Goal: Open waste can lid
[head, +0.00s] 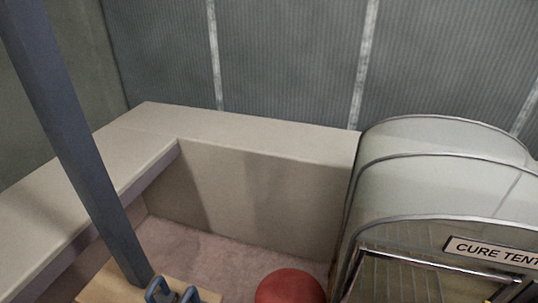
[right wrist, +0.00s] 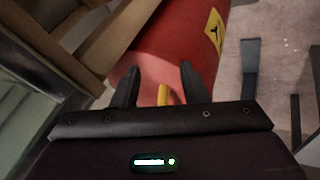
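The red waste can (head: 290,288) shows at the bottom edge of the head view, with only its rounded red top in frame. In the right wrist view the red can (right wrist: 160,50) fills the upper middle and carries a yellow label with a black mark. A small yellow part (right wrist: 164,95), perhaps a handle, shows between the fingers of my right gripper (right wrist: 156,72). The two black fingers are apart, with gaps beside the yellow part. Whether they touch the can is unclear. My left gripper is in neither view, and my right gripper is out of the head view.
A grey cure tent (head: 440,190) with a sign stands right of the can. A beige bench (head: 240,135) runs along the back and left. A dark post (head: 75,140) stands left, near a wooden surface (head: 105,287) with blue handle-like shapes (head: 172,294). Carpet (head: 200,250) lies clear between.

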